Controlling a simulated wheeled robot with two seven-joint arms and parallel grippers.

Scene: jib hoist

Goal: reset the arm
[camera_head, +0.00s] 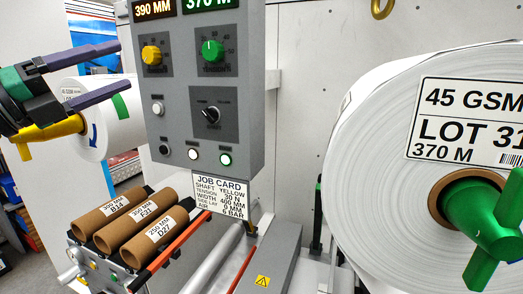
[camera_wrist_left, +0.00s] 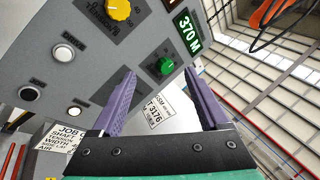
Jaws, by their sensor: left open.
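My left gripper (camera_head: 126,65) comes in from the left in the head view, with two purple fingers spread apart. It is open and empty, left of the grey control panel (camera_head: 180,112) and apart from it as far as I can tell. In the left wrist view the open fingers (camera_wrist_left: 160,73) point toward the panel, with the green knob (camera_wrist_left: 167,66) beyond and between the tips. The yellow knob (camera_wrist_left: 118,9) and the white DRIVE button (camera_wrist_left: 63,54) show left of the fingers. My right gripper is not in view.
A large white roll (camera_head: 365,150) with a green shaft end (camera_head: 497,222) fills the right side. A smaller white roll (camera_head: 113,133) is behind my left gripper. Several brown cores (camera_head: 135,235) lie on a rack below the panel. A job card (camera_head: 222,193) hangs under the panel.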

